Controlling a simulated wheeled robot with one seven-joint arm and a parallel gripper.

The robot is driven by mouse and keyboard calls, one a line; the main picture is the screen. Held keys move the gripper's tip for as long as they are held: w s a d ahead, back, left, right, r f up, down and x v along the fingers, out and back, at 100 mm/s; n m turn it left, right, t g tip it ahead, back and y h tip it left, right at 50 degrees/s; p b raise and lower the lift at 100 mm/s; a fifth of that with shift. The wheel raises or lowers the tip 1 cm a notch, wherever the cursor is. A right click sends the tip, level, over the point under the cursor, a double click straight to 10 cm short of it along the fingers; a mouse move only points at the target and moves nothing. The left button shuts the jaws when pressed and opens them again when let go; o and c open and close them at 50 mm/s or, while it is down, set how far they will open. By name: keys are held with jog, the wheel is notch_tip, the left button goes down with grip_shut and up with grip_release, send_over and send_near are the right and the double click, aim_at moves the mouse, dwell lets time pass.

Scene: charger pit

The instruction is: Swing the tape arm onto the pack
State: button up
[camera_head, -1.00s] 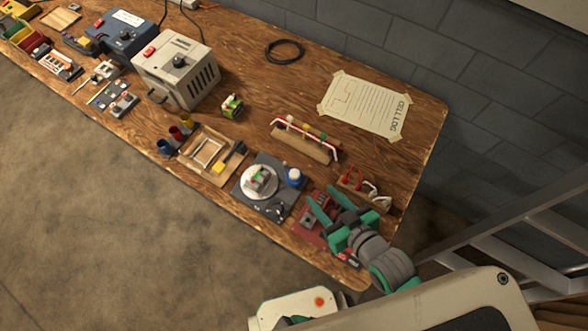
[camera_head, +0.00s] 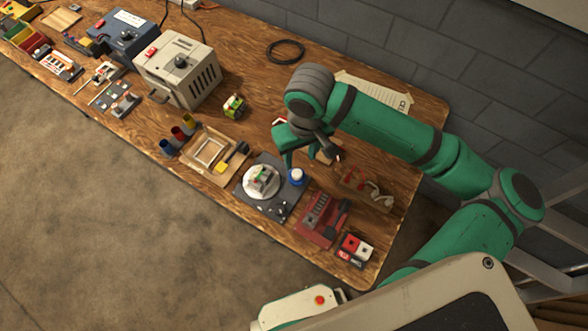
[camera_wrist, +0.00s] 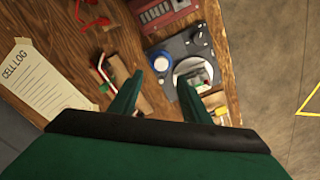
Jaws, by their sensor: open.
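A dark grey base plate (camera_head: 284,208) lies near the front edge of the bench. A white round disc (camera_head: 252,189) on it carries a small green, grey and red pack (camera_head: 262,176). A blue cylinder with a white top (camera_head: 297,177) stands at the plate's back corner; I cannot tell whether it is the tape arm's roll. My gripper (camera_head: 308,160) is open and empty, above the bench behind the plate. In the wrist view my gripper (camera_wrist: 160,78) has the blue cylinder (camera_wrist: 161,61) and pack (camera_wrist: 197,80) beyond its fingertips. No contact shows.
A red device (camera_head: 322,217) and a red-and-white block (camera_head: 354,249) lie right of the plate. A wooden tray (camera_head: 208,152) lies left. The cell log sheet (camera_wrist: 36,80) lies behind.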

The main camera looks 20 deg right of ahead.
aim_at(297, 174)
jog(key=f, duration=0.9)
jog(key=shift+a+f, duration=0.25)
jog(key=shift+a, duration=0.05)
jog(key=c, duration=1)
